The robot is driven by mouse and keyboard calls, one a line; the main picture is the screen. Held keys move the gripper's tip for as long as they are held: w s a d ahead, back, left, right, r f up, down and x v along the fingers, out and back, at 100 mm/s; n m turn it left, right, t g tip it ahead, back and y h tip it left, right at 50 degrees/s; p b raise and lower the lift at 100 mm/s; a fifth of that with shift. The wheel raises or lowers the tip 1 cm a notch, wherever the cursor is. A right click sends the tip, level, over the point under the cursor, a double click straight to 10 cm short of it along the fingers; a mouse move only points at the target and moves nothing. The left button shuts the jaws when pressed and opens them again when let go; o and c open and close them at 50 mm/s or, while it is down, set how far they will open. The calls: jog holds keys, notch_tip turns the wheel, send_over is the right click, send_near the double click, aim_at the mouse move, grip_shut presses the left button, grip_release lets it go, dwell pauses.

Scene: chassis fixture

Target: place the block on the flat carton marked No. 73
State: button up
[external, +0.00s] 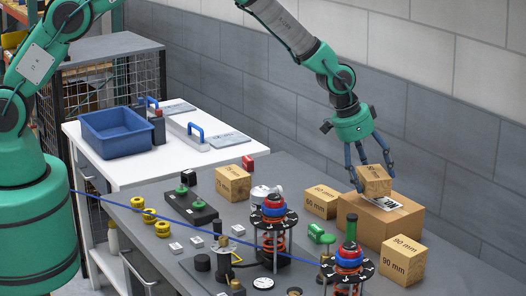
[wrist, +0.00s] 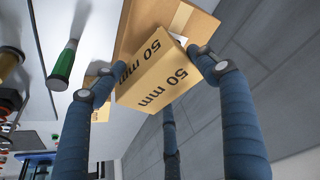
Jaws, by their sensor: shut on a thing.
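My gripper (external: 374,179) is shut on a small wooden block (external: 376,186), with blue fingers on either side of it. In the wrist view the block (wrist: 150,86) is marked 50 mm and sits tilted in the picture between the fingertips (wrist: 155,80). The flat brown carton (external: 362,222) with a white label on top lies directly below the block. The carton (wrist: 203,27) also shows behind the block in the wrist view. The block partly covers the label, and its number is not readable. I cannot tell whether the block touches the carton's top.
A 60 mm block (external: 321,202) stands left of the carton and a 90 mm block (external: 403,260) at its front right. Another block (external: 233,183) stands farther left. A wall (external: 440,150) rises behind.

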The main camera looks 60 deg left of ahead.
aim_at(381, 170)
jog(key=shift+w+d+f, duration=0.1)
jog(key=shift+w+d, duration=0.2)
jog(key=shift+w, duration=0.5)
jog(key=shift+w+d, duration=0.3)
jog(key=shift+w, duration=0.45)
jog(key=shift+c, duration=0.2)
jog(key=shift+f, duration=0.1)
jog(key=shift+f+p, duration=0.55)
jog(key=shift+f, duration=1.15)
jog(key=shift+f, duration=0.15)
jog(key=o, duration=1.3)
jog(key=shift+r, duration=0.2)
jog(key=shift+b+v, duration=0.6)
jog(key=shift+v, duration=5.4)
jog(key=shift+a, duration=0.1)
